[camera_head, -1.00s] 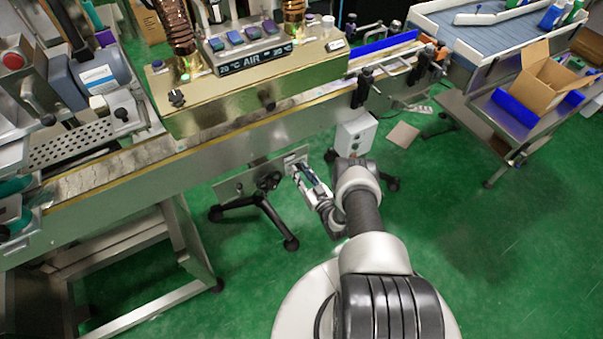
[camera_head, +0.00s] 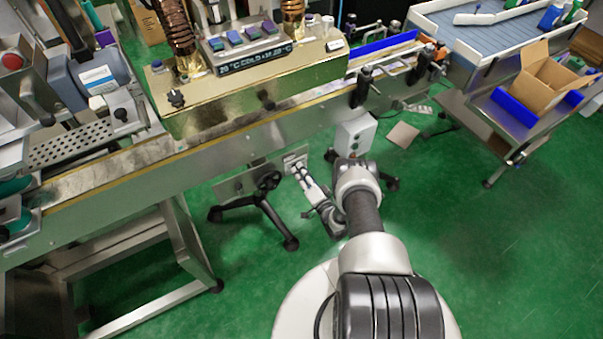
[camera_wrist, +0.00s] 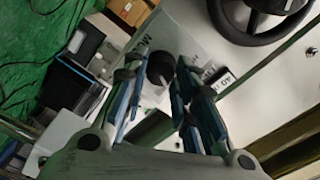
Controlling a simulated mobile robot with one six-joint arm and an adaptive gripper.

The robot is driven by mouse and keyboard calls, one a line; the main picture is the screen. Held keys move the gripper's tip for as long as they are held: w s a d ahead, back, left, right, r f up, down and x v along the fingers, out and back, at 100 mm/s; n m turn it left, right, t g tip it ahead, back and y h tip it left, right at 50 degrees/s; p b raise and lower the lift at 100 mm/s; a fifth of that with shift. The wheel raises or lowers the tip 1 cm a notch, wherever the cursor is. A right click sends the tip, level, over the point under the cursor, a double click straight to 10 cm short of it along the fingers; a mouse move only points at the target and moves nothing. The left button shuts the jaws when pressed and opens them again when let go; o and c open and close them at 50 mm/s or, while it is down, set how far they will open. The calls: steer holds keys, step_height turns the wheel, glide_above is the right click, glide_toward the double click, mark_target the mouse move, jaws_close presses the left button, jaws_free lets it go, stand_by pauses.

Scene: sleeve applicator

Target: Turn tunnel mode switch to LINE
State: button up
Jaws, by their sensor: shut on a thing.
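The tunnel mode switch is a small black round knob (camera_wrist: 160,68) on a pale label plate (camera_wrist: 190,45) in the wrist view. My gripper (camera_wrist: 157,72) has its blue-padded fingers on either side of the knob, shut on it. The lettering beside the knob is partly covered, and the knob's pointing direction cannot be read. In the head view my gripper (camera_head: 298,166) reaches the panel (camera_head: 232,184) below the conveyor; the knob is hidden there. The tunnel's display (camera_head: 255,62) shows text with "COLD" in it.
A black handwheel (camera_head: 268,181) sits on the panel just left of my gripper, also large in the wrist view (camera_wrist: 262,15). A grey box with buttons (camera_head: 355,134) stands to the right. The conveyor side (camera_head: 230,148) runs above.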

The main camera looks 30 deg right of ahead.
steer(key=shift+f+m, duration=0.1)
steer(key=shift+m, duration=2)
steer(key=o, duration=1.1)
steer(key=shift+c, duration=0.2)
steer(key=shift+s, duration=0.1)
steer(key=s, duration=1.1)
steer(key=shift+s+d, duration=0.2)
steer(key=shift+s, duration=0.2)
